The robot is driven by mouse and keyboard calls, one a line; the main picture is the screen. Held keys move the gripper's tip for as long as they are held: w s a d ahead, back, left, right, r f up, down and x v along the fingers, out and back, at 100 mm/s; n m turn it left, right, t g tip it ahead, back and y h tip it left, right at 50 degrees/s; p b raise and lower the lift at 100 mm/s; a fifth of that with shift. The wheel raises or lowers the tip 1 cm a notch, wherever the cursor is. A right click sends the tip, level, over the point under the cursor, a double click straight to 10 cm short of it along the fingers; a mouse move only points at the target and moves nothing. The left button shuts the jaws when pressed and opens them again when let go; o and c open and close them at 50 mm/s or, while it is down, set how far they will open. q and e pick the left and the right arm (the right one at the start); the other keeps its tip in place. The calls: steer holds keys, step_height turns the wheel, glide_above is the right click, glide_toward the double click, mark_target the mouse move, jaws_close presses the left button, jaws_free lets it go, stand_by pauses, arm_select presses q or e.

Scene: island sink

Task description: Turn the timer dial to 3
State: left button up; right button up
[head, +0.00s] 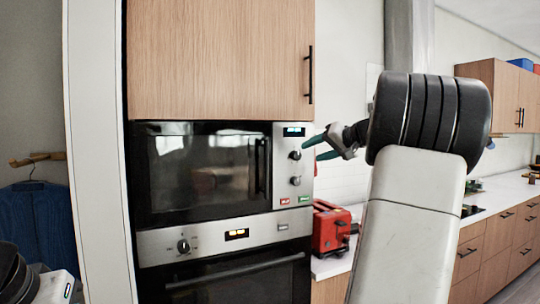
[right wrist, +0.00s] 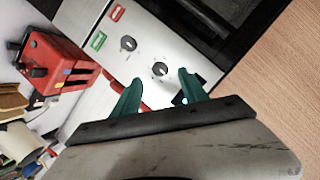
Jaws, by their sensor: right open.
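The microwave's control panel (head: 306,170) carries an upper black dial (head: 295,155) below a lit display (head: 294,132), and a lower dial (head: 296,180). I cannot read which dial is the timer. My right gripper (head: 311,151) is open and empty, just right of the upper dial. In the right wrist view, the green fingers of my right gripper (right wrist: 160,76) point at the panel, with the upper dial (right wrist: 160,69) showing between their tips. The lower dial (right wrist: 128,44) lies outside them. No contact is visible, and dial markings are too small to read. My left gripper is out of view.
The microwave door (head: 200,170) is shut, with a vertical handle beside the panel. Green and red buttons sit below the dials. An oven (head: 230,270) is below. A red toaster (head: 330,230) stands on the counter to the right. A wooden cabinet (head: 220,60) is above.

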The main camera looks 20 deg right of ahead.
mark_target(299, 155)
steer(key=x, duration=0.7)
steer(key=shift+w+d+r, duration=0.15)
steer(key=shift+w+d, duration=0.1)
steer(key=shift+w, duration=0.2)
jaws_close()
